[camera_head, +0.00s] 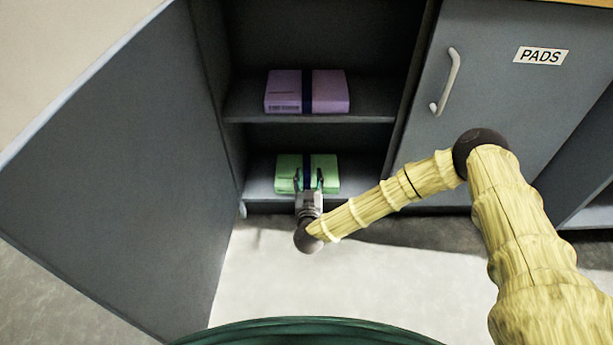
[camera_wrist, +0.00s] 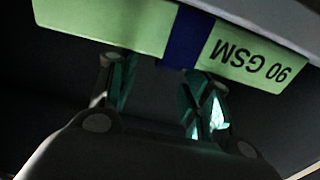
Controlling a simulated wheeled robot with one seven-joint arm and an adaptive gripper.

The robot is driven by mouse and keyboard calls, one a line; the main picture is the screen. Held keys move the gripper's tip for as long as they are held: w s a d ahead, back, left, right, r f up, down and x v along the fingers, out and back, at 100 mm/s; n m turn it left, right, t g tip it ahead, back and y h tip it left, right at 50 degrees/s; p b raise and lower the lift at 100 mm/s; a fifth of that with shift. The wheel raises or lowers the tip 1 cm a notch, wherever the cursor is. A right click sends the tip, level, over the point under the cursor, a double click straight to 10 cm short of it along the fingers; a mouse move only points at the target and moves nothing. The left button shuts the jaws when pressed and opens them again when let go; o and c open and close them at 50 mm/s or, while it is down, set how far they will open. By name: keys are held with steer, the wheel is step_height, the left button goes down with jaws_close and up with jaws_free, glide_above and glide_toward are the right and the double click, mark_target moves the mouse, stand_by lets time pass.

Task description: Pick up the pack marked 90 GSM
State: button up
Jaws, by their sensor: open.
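The green pack with a dark blue band lies flat on the cabinet's bottom shelf in the head view (camera_head: 289,165). In the wrist view the green pack (camera_wrist: 110,22) shows upside-down black text reading 90 GSM on its front edge, right of the band. My gripper (camera_head: 308,180) is at the front of this pack, its two fingers apart near the blue band. In the wrist view the fingers of my gripper (camera_wrist: 160,75) are spread just below the pack's front edge in the picture. Nothing is between them; whether they touch the pack is unclear.
A purple pack (camera_head: 331,92) with a dark band lies on the shelf above (camera_head: 370,112). The left cabinet door (camera_head: 110,150) stands open. The right door (camera_head: 510,100), labelled PADS, is shut. Pale floor in front is clear.

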mark_target(306, 166)
steer(key=shift+w+a+f+b, duration=0.15)
steer(key=shift+w+b, duration=0.6)
steer(key=shift+b, duration=0.05)
steer(key=shift+w+a+f+b, duration=0.1)
steer(key=shift+w+b, duration=0.6)
steer(key=shift+b, duration=0.05)
steer(key=shift+w+r+b, duration=0.25)
steer(key=shift+w+b, duration=0.35)
steer(key=shift+w, duration=0.55)
steer(key=shift+c, duration=0.4)
jaws_close()
steer(key=shift+a+r, duration=0.1)
